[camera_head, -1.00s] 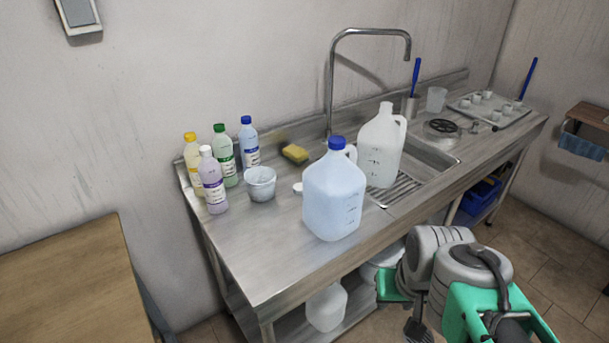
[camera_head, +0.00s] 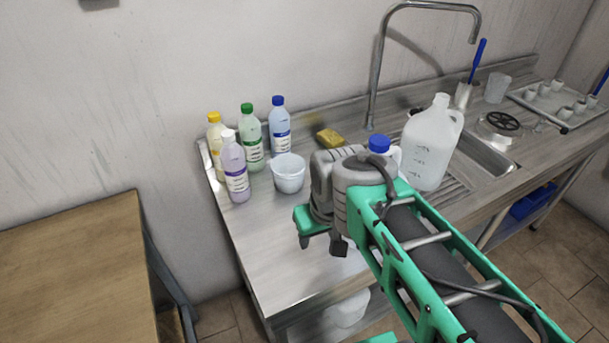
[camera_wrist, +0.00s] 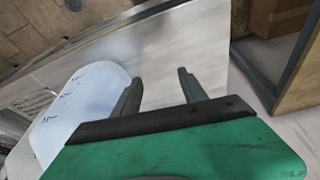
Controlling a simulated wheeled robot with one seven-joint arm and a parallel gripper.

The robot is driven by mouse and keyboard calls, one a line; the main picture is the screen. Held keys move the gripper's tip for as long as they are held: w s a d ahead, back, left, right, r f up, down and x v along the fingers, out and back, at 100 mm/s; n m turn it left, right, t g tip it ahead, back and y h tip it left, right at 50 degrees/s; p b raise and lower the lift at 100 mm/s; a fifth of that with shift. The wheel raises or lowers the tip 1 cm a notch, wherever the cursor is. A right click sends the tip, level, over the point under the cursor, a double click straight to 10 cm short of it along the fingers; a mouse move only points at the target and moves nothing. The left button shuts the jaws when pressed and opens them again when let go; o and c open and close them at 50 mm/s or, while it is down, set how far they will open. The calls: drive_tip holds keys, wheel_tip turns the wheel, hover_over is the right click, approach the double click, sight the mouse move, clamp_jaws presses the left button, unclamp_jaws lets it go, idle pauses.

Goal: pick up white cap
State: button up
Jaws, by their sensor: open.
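A small white piece, perhaps the loose white cap, lay on the counter beside the blue-capped jug a second ago; now my arm hides that spot in the head view, and I do not see it in the wrist view. The purple bottle (camera_head: 235,172) wears a white cap (camera_head: 228,135). My gripper (camera_wrist: 160,88) is open and empty, its two dark fingers over the steel counter (camera_wrist: 165,58). In the head view my gripper is over the front part of the counter, mostly covering the blue-capped jug (camera_head: 379,145). A pale jug (camera_wrist: 88,105) is left of the fingers in the wrist view.
Several capped bottles and a white tub (camera_head: 288,175) stand at the counter's left end, near a yellow sponge (camera_head: 328,137). A translucent jug (camera_head: 430,150) stands by the sink (camera_head: 485,160). A wooden table (camera_head: 75,255) is at left. The counter's front left is clear.

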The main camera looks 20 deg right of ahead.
drive_tip(key=o, duration=0.3)
drive_tip(key=w+d+r+n+p, duration=0.1)
drive_tip(key=w+d+r+n, duration=0.1)
drive_tip(key=w, duration=0.7)
drive_tip(key=shift+d+r+n+g, duration=0.15)
drive_tip(key=shift+r+n+g, duration=0.25)
drive_tip(key=shift+r, duration=0.35)
drive_tip(key=w+d+f+n+p, duration=0.1)
drive_tip(key=w+d+f+n, duration=0.1)
drive_tip(key=w, duration=0.3)
drive_tip(key=w+d+f+n+g+p, duration=0.1)
drive_tip(key=w+d+n, duration=0.1)
drive_tip(key=w+d, duration=0.3)
drive_tip(key=w+d+f+n+y+p, duration=0.1)
drive_tip(key=w+d+f+n, duration=0.1)
drive_tip(key=w, duration=0.4)
drive_tip(key=shift+w+d+f+n+g, duration=0.15)
drive_tip(key=shift+d+n, duration=0.15)
drive_tip(key=shift+d, duration=0.3)
drive_tip(key=shift+w+d+f+n+g, duration=0.15)
drive_tip(key=shift+d+n, duration=0.15)
drive_tip(key=shift+d, duration=0.3)
drive_tip(key=f+p, duration=0.1)
drive_tip(key=f, duration=0.1)
drive_tip(key=f+p, duration=0.1)
drive_tip(key=f, duration=0.5)
drive_tip(key=shift+w+a+f+p, duration=0.1)
drive_tip(key=shift+w+a+p, duration=0.15)
drive_tip(key=shift+a+p, duration=0.15)
drive_tip(key=shift+c, duration=0.5)
